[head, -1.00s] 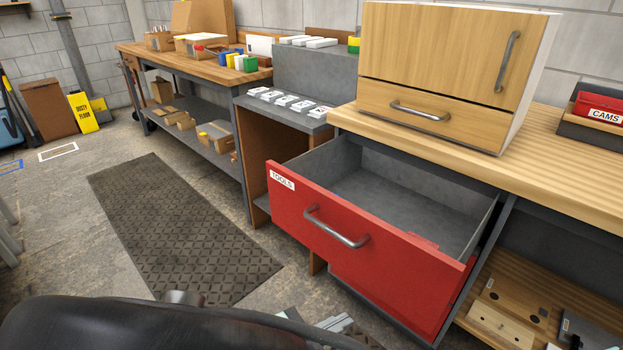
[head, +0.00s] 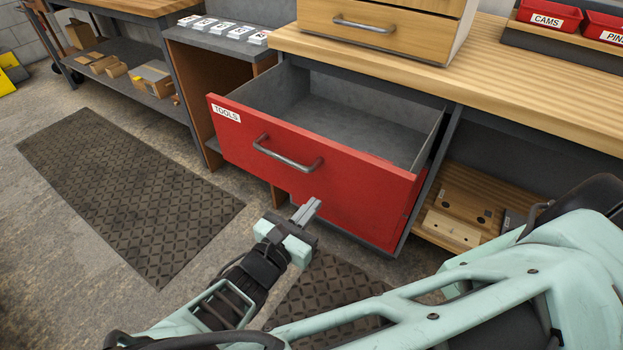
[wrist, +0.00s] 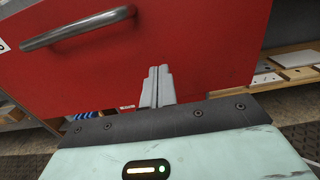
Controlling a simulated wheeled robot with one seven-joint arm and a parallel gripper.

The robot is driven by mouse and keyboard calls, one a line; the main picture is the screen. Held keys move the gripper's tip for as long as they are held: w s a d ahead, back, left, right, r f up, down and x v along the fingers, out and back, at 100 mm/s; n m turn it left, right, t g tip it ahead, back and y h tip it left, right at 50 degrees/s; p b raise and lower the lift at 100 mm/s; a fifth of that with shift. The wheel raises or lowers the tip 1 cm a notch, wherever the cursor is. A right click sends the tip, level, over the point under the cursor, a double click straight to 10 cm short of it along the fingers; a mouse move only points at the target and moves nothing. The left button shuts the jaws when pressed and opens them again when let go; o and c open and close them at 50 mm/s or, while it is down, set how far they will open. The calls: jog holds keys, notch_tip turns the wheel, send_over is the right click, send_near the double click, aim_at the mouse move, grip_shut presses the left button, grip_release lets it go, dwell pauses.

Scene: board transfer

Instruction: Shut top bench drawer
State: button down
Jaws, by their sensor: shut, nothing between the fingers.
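The top bench drawer (head: 355,170) has a red front with a TOOLS label and a metal bar handle (head: 287,155). It stands pulled out from under the wooden bench top, and its grey inside looks empty. My gripper (head: 308,208) is shut and empty, in front of the red front and below the right end of the handle. In the wrist view the shut fingers (wrist: 157,85) point at the red front (wrist: 205,45), with the handle (wrist: 78,27) to their upper left. I cannot tell whether the fingertips touch the front.
A wooden cabinet with a drawer (head: 365,25) stands on the bench top (head: 500,85). An open lower shelf (head: 460,210) holding wooden blocks is right of the drawer. A grey stand (head: 215,45) with white cards is to its left. Dark mats (head: 130,180) lie on the floor.

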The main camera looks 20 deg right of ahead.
aim_at(328, 187)
jog(key=shift+x, duration=2.1)
